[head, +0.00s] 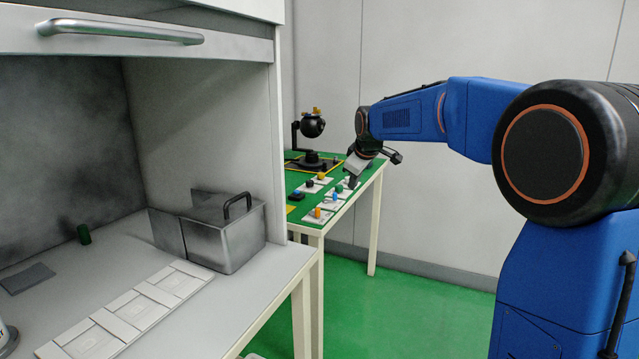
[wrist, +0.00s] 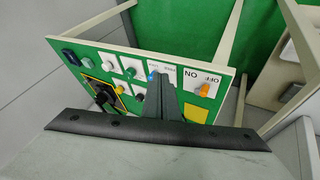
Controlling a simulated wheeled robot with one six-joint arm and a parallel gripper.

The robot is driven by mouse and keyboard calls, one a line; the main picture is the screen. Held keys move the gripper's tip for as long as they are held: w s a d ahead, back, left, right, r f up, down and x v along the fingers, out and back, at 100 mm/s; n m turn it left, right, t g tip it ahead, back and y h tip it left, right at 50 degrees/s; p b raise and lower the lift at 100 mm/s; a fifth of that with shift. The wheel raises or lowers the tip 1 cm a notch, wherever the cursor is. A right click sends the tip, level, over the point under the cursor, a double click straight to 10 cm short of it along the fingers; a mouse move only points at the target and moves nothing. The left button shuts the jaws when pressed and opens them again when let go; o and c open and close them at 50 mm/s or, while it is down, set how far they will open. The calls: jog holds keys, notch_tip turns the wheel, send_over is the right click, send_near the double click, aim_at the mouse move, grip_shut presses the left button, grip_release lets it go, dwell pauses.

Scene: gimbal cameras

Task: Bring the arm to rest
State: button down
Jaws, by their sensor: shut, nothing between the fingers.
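My blue arm reaches from the right side of the head view toward a green-topped table (head: 298,222). My gripper (head: 353,184) points down above the right part of that table, over the small switch panels. In the wrist view the dark fingers of my gripper (wrist: 158,78) are together, with nothing between them. They appear in front of the panels, near a blue knob and an ON/OFF plate (wrist: 193,74) with an orange switch (wrist: 204,89). Whether the fingertips touch anything I cannot tell.
A black camera-like device (head: 312,126) on a stand is at the table's back. Green floor (head: 400,310) is open between the tables and me.

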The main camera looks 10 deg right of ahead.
jog(key=s+f+m+g, duration=0.1)
jog(key=s+f+m, duration=0.2)
jog(key=s, duration=1.3)
jog(key=s+f+m, duration=0.3)
jog(key=s+f, duration=0.4)
jog(key=s, duration=1)
jog(key=s+f+m+g, duration=0.1)
jog(key=s+f, duration=0.4)
jog(key=s, duration=1.2)
jog(key=shift+d+f+m+g, duration=0.3)
jog(key=shift+d+m, duration=0.15)
jog(key=shift+m, duration=0.45)
